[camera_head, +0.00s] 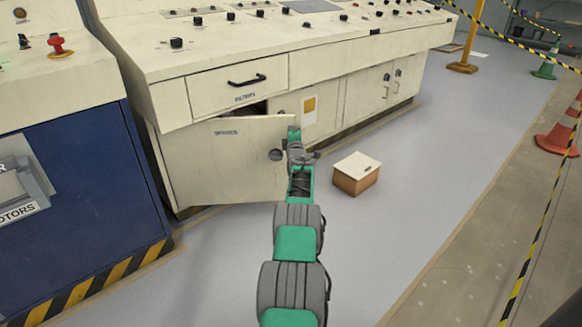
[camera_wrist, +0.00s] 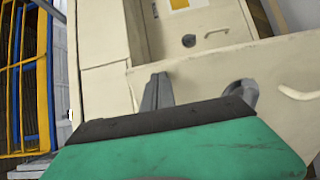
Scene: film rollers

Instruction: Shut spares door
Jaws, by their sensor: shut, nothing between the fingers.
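The spares door (camera_head: 215,160) is a cream cabinet door with a small label, standing ajar below the filters drawer (camera_head: 238,90). A dark gap shows above its top edge. Its round grey knob (camera_head: 276,155) is near its right edge. My gripper (camera_head: 294,134) is at the door's free right edge, with its fingers shut and empty. I cannot tell whether it touches the door. In the wrist view the narrow grey fingers (camera_wrist: 157,92) are together in front of cream panels. The green gripper body hides the lower part of that view.
A brown box with a cream lid (camera_head: 356,175) sits on the floor right of my arm. A blue cabinet (camera_head: 75,200) stands at the left. An orange cone (camera_head: 560,132) and striped tape are at the right.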

